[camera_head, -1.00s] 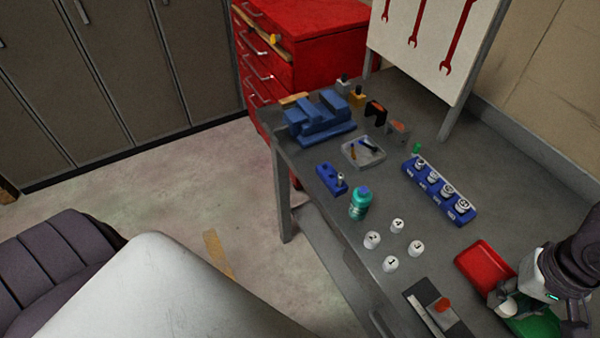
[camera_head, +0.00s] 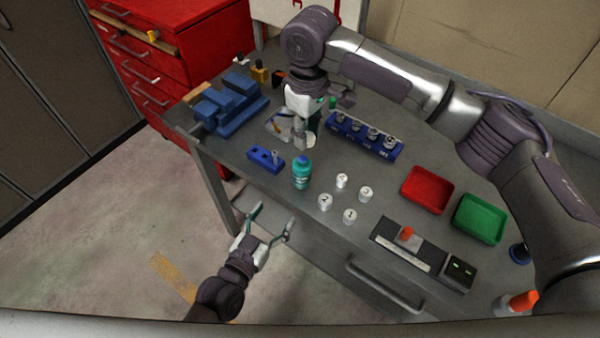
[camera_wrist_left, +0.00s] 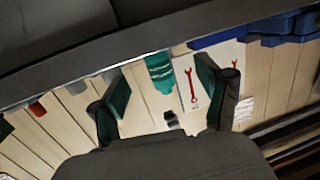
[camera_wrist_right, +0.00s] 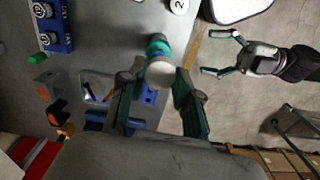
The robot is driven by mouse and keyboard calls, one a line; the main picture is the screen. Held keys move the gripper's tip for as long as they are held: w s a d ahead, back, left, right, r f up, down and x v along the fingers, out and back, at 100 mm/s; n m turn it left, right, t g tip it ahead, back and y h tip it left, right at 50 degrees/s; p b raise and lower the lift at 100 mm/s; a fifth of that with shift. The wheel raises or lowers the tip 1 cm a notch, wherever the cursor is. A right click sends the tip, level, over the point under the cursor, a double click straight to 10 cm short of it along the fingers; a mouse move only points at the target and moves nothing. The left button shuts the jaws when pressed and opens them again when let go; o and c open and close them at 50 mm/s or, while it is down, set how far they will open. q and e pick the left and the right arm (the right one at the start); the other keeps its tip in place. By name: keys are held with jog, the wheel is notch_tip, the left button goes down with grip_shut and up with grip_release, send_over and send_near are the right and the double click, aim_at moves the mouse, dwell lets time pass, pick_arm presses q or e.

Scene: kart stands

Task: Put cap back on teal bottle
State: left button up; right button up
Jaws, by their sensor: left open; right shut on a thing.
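The teal bottle (camera_head: 302,175) stands upright near the table's front edge, with a blue top part. In the left wrist view the bottle (camera_wrist_left: 160,70) shows beyond the fingers, past the table edge. My right gripper (camera_head: 303,135) is above and slightly behind the bottle, shut on a pale round cap. In the right wrist view the cap (camera_wrist_right: 160,75) is between the fingertips and partly overlaps the bottle (camera_wrist_right: 158,46). The cap looks apart from the bottle. My left gripper (camera_head: 272,216) is open and empty, in front of the table edge, below and left of the bottle.
Several white numbered pots (camera_head: 342,181) stand right of the bottle. A small blue block (camera_head: 265,158) lies left of it. Behind are a blue rack (camera_head: 365,138) and a blue vise (camera_head: 228,108). Red (camera_head: 427,190) and green (camera_head: 480,218) trays stand at the right.

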pick_arm(q)
jog(key=t, duration=0.1)
send_near(297, 175)
jog(key=shift+w+h, duration=0.15)
jog(key=shift+h, duration=0.25)
jog(key=x, duration=1.2)
jog(key=shift+a+f, duration=0.1)
grip_shut()
